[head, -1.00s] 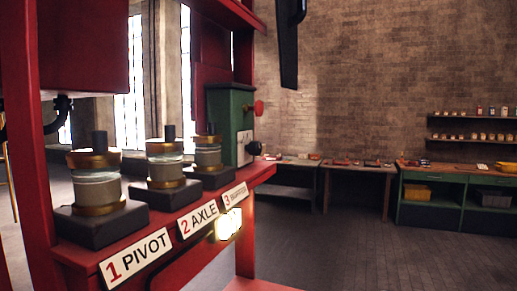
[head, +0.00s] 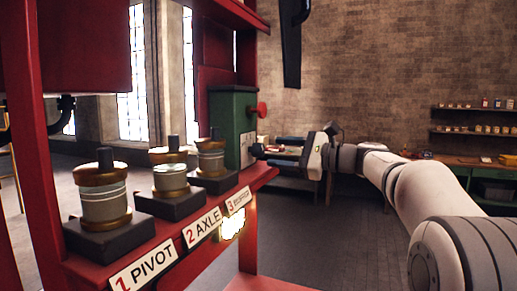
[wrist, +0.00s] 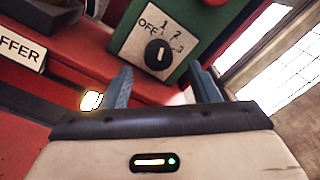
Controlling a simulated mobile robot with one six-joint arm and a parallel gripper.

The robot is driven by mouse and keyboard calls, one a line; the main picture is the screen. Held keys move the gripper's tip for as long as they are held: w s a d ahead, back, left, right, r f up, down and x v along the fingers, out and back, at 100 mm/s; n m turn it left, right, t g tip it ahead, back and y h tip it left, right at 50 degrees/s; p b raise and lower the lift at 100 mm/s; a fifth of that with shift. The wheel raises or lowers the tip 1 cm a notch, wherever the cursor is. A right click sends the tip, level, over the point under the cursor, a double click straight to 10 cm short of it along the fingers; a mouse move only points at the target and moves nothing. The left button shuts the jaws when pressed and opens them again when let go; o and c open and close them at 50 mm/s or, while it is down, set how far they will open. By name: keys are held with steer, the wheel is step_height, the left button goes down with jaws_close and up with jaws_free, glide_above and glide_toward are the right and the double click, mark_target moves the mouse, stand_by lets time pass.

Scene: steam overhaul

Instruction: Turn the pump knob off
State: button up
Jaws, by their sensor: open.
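The pump's green box (head: 228,118) stands at the far end of the red shelf, with a pale dial plate (head: 246,150) on its side. In the wrist view the plate (wrist: 141,42) reads OFF, 1, 2 and 3 around a black knob (wrist: 153,55). The knob's white mark stands about upright, seemingly toward 1. The knob (head: 257,150) also shows in the head view, just left of my gripper (head: 277,150). My gripper (wrist: 160,72) is open and empty, its fingers on either side of and short of the knob, with no contact visible.
Several brass-and-glass cups (head: 103,195) stand on the red shelf above labels PIVOT, AXLE and a third. A red knob (head: 262,109) juts from the green box above the dial. A lamp (head: 232,222) glows under the shelf. Workbenches line the back wall.

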mark_target(263, 150)
steer(key=p+x, duration=0.1)
steer(key=x, duration=0.5)
steer(key=shift+a+p, duration=0.1)
steer(key=shift+p, duration=0.25)
steer(key=shift+c, duration=0.2)
steer(key=c, duration=0.9)
